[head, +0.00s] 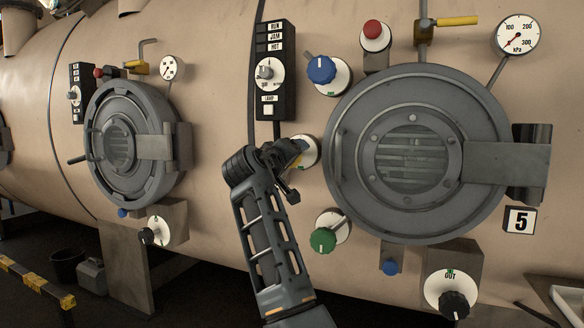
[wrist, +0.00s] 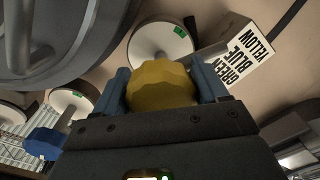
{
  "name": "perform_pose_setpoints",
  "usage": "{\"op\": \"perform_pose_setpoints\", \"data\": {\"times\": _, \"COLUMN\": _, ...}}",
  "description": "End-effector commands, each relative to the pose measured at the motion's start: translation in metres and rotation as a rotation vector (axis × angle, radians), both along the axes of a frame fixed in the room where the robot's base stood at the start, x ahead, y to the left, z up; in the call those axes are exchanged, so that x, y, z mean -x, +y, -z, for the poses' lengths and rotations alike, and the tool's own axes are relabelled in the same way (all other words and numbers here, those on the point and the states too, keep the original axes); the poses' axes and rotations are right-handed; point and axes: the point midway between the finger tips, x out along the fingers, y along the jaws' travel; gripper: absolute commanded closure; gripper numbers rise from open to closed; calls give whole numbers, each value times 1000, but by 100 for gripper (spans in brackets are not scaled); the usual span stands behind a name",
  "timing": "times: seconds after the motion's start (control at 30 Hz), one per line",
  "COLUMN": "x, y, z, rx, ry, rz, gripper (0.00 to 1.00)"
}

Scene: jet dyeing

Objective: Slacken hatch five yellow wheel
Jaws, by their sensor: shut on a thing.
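Hatch five (head: 345,130) is the large round grey door at right in the head view, with a "5" plate (head: 519,220) below its hinge. The yellow wheel (wrist: 162,86) sits between the two blue fingers of my gripper (wrist: 165,92) in the wrist view. My gripper is shut on it. A white dial disc (wrist: 160,42) with a green mark lies behind the wheel. In the head view my gripper (head: 292,160) is at the hatch's left edge and hides most of the wheel; part of the white disc (head: 309,152) shows.
A blue wheel (head: 321,69) is above and a green wheel (head: 323,240) below, both left of the hatch. A red button (head: 375,35) and a gauge (head: 517,36) are above. A switch panel (head: 275,75) is close above my gripper. A "GREEN BLUE YELLOW" sign (wrist: 240,52) shows in the wrist view.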

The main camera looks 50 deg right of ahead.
Motion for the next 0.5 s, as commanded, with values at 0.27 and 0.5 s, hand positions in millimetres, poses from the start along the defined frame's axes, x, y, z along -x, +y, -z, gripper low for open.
{"op": "perform_pose_setpoints", "data": {"times": 0.27, "x": -1, "y": 1, "z": 8, "rx": -95, "ry": -245, "rz": 1, "gripper": 58}}
{"op": "perform_pose_setpoints", "data": {"times": 0.5, "x": -2, "y": 1, "z": 9, "rx": -172, "ry": -459, "rz": 2, "gripper": 58}}
